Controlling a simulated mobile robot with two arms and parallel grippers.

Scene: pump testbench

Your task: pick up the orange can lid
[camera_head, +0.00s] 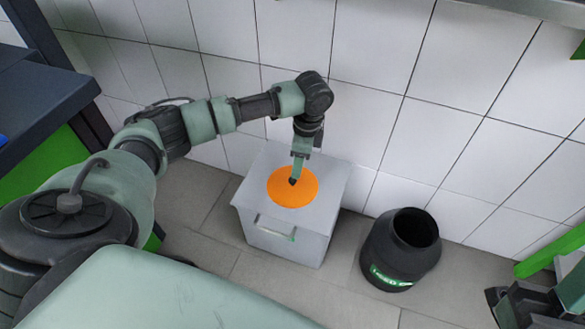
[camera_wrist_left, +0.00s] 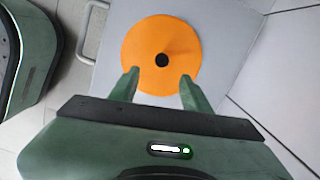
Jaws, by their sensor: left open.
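The orange can lid (camera_head: 278,190) is a flat round disc lying on top of a light grey box (camera_head: 325,190). In the left wrist view the lid (camera_wrist_left: 150,35) shows a small black knob (camera_wrist_left: 162,60) at its centre. My left gripper (camera_head: 297,172) points down over the lid. In the left wrist view its two fingers (camera_wrist_left: 160,78) are open, at the lid's near edge in the picture, with the knob a little beyond and between them. Nothing is held. Whether the fingertips touch the lid I cannot tell.
The box stands on the tiled floor against a white tiled wall (camera_head: 370,45), with a handle (camera_head: 275,230) on its front. A black open-topped can (camera_head: 395,255) stands to its right. Part of my right arm shows at the lower right; its jaws are unclear.

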